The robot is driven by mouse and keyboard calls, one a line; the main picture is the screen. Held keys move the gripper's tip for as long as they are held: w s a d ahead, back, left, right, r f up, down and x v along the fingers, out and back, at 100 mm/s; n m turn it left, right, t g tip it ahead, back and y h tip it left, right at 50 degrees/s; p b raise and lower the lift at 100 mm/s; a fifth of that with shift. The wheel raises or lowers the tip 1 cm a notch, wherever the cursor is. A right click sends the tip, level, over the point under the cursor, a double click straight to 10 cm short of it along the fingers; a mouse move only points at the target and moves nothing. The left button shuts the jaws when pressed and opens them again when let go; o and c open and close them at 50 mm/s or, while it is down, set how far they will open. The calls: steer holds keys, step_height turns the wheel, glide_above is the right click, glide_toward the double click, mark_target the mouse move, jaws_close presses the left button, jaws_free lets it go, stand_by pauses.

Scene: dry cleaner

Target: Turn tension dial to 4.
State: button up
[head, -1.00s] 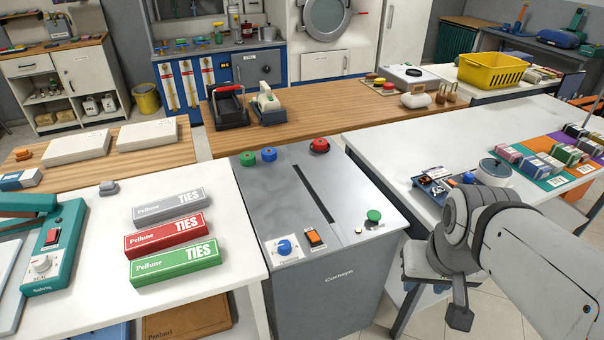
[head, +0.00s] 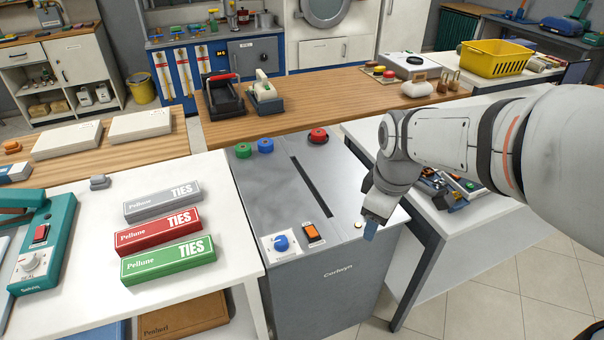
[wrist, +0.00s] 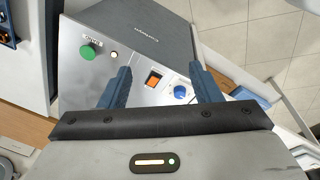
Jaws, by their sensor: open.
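A blue dial (head: 281,243) on a white plate sits at the front left of the grey machine top (head: 265,195). I take it for the tension dial; its label is too small to read. It also shows in the wrist view (wrist: 181,91), near the right finger. My gripper (head: 371,228) is above the machine's front right corner, to the right of the dial and apart from it. In the wrist view my gripper (wrist: 160,88) is open, with its two blue fingers spread and nothing held. An orange switch (head: 313,232) is beside the dial, between the fingers in the wrist view.
A green button (wrist: 88,52) is on the machine's right end, hidden by my arm in the head view. A slot (head: 311,186) and a red knob (head: 318,136) lie farther back. Tie boxes (head: 167,262) stand on the left white table. Space above the dial is clear.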

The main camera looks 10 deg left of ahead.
steer(key=w+a+f+n+g, duration=0.1)
steer(key=w+a+f+n, duration=0.2)
steer(key=a+n, duration=0.25)
steer(key=w+a+f+n, duration=0.3)
steer(key=w+a+n, duration=0.1)
steer(key=a+n, duration=0.15)
steer(key=n+b, duration=0.2)
steer(key=n, duration=0.6)
glide_toward(281, 240)
steer(key=shift+w+d+f+g, duration=0.1)
steer(key=shift+w+d+g, duration=0.25)
steer(key=shift+w+g, duration=0.05)
steer(key=shift+a+f+n, duration=0.55)
steer(key=shift+f+n, duration=0.15)
step_height(281, 240, down, 6)
steer(key=shift+p, duration=0.4)
steer(key=shift+f, duration=0.6)
